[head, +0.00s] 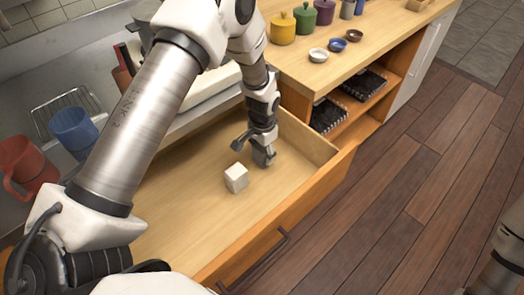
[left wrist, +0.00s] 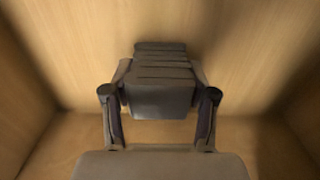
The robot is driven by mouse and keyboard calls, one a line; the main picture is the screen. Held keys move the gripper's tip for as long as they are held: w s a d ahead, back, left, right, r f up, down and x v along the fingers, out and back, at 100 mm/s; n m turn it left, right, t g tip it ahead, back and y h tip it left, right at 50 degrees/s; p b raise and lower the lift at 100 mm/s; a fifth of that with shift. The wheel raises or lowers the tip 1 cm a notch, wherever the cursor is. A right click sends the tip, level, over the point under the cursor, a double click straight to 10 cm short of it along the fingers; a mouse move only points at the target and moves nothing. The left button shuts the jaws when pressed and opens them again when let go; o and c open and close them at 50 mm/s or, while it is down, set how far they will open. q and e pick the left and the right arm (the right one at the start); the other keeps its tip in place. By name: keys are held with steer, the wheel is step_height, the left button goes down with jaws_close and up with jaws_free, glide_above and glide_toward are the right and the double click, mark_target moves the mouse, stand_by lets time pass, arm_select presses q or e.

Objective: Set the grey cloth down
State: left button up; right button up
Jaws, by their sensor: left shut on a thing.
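The grey cloth (left wrist: 160,88) shows in the left wrist view as a dark grey folded bundle between my two fingers. My left gripper (left wrist: 160,98) is shut on it, with a finger at each side. In the head view my left gripper (head: 262,148) points down into the open wooden drawer (head: 180,228), near its back right part. A small grey bit of the cloth (head: 265,158) shows at the fingertips. Whether the cloth touches the drawer floor I cannot tell.
A white cube (head: 236,178) lies on the drawer floor, just left of my left gripper. The drawer floor left of the cube is bare. Red (head: 24,165) and blue (head: 74,130) mugs stand at left. Lidded pots (head: 283,28) and small bowls (head: 318,55) stand on the counter.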

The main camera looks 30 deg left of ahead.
arm_select(q)
steer(key=shift+f, duration=0.1)
steer(key=o, duration=1)
step_height(320, 180, up, 12)
steer(key=shift+r, duration=0.2)
steer(key=shift+r+p, duration=0.1)
steer(key=shift+p, duration=0.2)
